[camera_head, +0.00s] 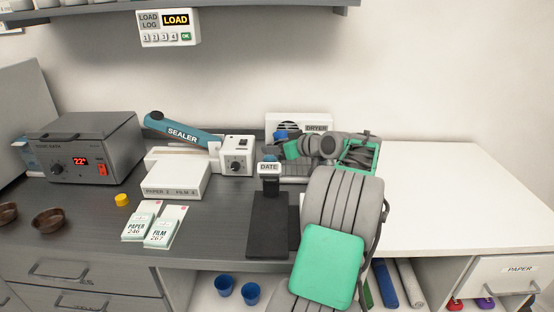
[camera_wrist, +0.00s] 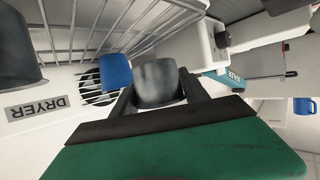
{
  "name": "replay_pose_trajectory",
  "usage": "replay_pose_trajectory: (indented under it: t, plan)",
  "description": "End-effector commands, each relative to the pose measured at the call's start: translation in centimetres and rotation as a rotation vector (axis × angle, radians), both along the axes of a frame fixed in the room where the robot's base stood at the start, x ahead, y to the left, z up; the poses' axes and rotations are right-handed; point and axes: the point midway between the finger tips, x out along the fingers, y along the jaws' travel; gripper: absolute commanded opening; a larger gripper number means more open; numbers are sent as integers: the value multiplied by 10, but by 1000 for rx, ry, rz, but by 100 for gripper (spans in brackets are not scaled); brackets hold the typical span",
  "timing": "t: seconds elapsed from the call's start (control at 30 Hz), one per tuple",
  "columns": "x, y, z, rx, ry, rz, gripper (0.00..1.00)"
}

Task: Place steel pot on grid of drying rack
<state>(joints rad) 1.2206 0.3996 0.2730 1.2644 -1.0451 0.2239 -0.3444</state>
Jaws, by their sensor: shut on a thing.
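The steel pot (camera_wrist: 158,85), a small dark grey metal vessel, sits between the black fingers of my gripper (camera_wrist: 157,92) in the wrist view. My gripper is shut on it. The drying rack (camera_wrist: 88,28) shows as parallel metal wires at the top of the wrist view, which is turned upside down. The pot is close to these wires; whether it touches them I cannot tell. In the head view the rack (camera_head: 295,172) is at the back of the counter, partly behind my arm. The pot cannot be made out clearly there.
A blue cup (camera_wrist: 115,72) and another dark vessel (camera_wrist: 14,52) are by the rack, beside the pot. The dryer (camera_head: 285,125) stands behind. The sealer (camera_head: 185,133) and date stamp (camera_head: 269,185) are to the left. The white counter (camera_head: 455,195) at right is clear.

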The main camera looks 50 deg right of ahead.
Motion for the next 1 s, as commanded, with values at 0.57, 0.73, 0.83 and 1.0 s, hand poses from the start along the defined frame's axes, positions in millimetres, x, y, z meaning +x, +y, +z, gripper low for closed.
replay_pose_trajectory:
  t: [0.57,0.73,0.83,1.0]
  plan:
    - [2,2,-41,1,0,4,53]
    - [2,3,-40,1,1,5,67]
    - [2,3,-40,1,1,5,74]
    - [2,3,-40,1,1,5,74]
